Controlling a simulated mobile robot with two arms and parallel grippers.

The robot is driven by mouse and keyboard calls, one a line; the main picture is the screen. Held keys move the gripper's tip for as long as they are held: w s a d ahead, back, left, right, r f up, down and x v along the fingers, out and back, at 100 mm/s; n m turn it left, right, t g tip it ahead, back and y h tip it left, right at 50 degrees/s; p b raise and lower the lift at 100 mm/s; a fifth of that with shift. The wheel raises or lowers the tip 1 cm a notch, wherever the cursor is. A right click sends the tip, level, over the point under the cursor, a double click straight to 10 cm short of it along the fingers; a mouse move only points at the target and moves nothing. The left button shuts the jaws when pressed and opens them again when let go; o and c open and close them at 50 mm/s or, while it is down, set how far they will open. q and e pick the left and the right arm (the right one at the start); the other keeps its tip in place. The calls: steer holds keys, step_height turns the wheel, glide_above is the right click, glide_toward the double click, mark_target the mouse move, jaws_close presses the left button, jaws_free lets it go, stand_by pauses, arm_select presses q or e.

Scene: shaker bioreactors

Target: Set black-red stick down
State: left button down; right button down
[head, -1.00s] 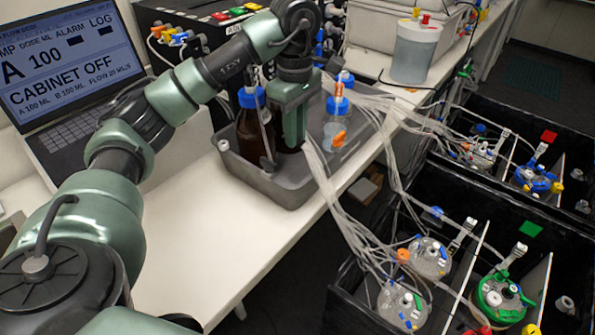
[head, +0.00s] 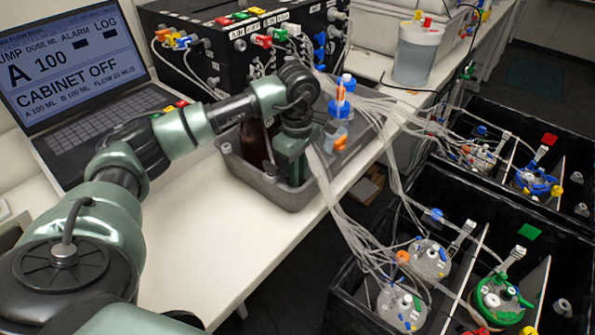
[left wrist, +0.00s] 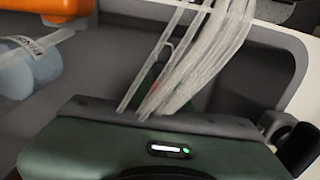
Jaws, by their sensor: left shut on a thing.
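My left gripper (head: 290,168) points down into the grey tray (head: 285,200) on the white bench. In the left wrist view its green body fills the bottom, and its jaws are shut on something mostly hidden. A small reddish patch (left wrist: 155,87) shows there behind clear tubes, beside a green finger part. It may be the black-red stick, but I cannot make out the stick's shape or whether it touches the tray floor. My right gripper is not in view.
A brown bottle (head: 253,145) stands in the tray left of my gripper. A clear bottle with orange fittings (head: 335,135) is at its right. Clear tubes (head: 325,185) run close by the gripper. A laptop (head: 75,90) stands left; the front bench is clear.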

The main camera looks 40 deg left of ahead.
arm_select(q)
steer(key=shift+f, duration=0.15)
steer(key=c, duration=1.3)
jaws_free()
steer(key=shift+r, duration=0.55)
step_height(320, 180, up, 11)
steer(key=shift+r+b, duration=0.15)
steer(key=shift+b, duration=0.65)
